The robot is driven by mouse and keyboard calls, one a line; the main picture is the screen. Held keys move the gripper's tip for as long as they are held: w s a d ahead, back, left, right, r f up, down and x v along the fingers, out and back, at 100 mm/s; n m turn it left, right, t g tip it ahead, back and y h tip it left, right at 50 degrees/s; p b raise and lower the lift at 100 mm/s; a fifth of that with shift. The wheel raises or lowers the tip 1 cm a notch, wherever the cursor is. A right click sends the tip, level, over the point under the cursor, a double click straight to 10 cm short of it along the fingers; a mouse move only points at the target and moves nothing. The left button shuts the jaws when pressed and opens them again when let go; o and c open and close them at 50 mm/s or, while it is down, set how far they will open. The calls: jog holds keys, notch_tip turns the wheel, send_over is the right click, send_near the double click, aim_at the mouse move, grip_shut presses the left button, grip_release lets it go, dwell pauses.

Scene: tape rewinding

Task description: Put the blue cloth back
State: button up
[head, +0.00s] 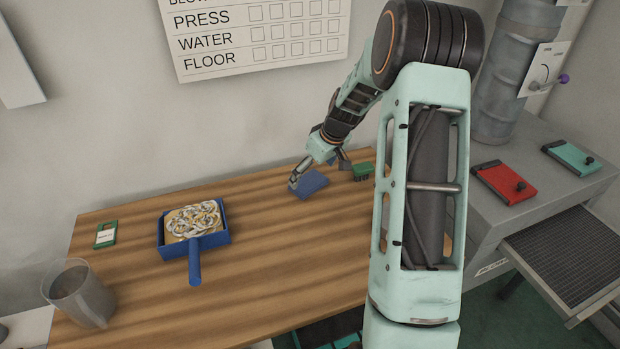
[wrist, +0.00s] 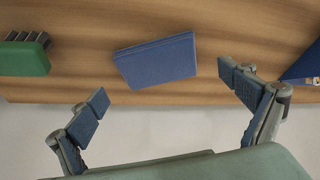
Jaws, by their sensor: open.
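The blue cloth (head: 311,184) lies folded flat on the wooden table, near its back edge. In the wrist view the cloth (wrist: 156,62) is a flat blue rectangle, slightly tilted. My gripper (head: 319,173) is close to the cloth, one finger at its left and the other behind its right. In the wrist view my gripper (wrist: 168,100) has its fingers spread wide with nothing between the tips. The cloth shows beyond the fingertips, between their lines. I cannot tell whether a finger touches it.
A green brush (head: 362,172) lies just right of the cloth. A blue dustpan (head: 195,279) holding curled shavings is left on the table (head: 260,270), with a green-framed tag (head: 106,234) and a grey cup (head: 79,294). Red (head: 505,183) and teal (head: 571,157) boxes sit on the grey bench.

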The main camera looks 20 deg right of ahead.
jog(key=v, duration=0.8)
jog(key=shift+s+r, duration=0.15)
jog(key=shift+r, duration=0.2)
